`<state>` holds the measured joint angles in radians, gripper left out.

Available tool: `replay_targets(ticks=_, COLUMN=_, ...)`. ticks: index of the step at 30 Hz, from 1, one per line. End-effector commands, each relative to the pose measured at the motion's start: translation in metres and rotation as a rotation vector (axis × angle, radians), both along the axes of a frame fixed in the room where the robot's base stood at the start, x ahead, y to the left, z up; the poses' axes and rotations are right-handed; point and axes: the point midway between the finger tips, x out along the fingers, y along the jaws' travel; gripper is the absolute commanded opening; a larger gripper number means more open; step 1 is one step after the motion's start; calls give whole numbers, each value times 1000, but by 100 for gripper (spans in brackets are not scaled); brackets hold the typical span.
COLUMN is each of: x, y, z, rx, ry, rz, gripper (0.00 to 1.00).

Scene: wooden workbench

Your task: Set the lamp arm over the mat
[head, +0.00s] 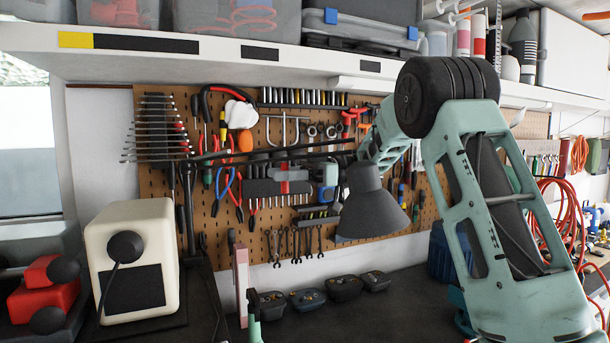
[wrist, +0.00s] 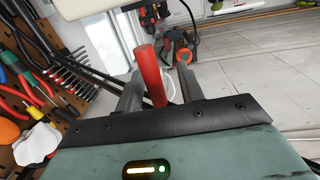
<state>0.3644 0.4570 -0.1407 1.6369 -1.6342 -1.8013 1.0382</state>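The lamp has a dark grey cone shade (head: 368,207) hanging open side down, right of centre in the head view. Its thin dark lamp arm (head: 270,152) runs roughly level from the shade's side to an upright post (head: 189,205) at left. I cannot pick out the mat with certainty; the surface below the shade is dark. In the head view my gripper is hidden around my wrist, near the top of the shade. In the wrist view my gripper (wrist: 160,88) has its fingers apart. A red cylinder (wrist: 152,70) shows between them, with a gap at the right finger; contact is unclear.
A cream box (head: 134,262) with a dark knob stands at left, beside red items (head: 42,294). Several small dark bins (head: 308,299) line the back of the bench. A tool pegboard (head: 155,200) is behind the lamp, under a shelf (head: 210,53).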

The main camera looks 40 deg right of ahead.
Motion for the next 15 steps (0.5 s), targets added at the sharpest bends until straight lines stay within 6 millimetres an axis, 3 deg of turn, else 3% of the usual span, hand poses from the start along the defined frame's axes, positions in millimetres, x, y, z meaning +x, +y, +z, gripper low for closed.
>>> replay_targets(ticks=5, x=-6, y=-26, z=-5, rx=-1, ry=-2, rz=-5, gripper=38)
replay_targets(ticks=15, x=-27, y=-104, z=-6, rx=-2, ry=1, rz=-6, gripper=38)
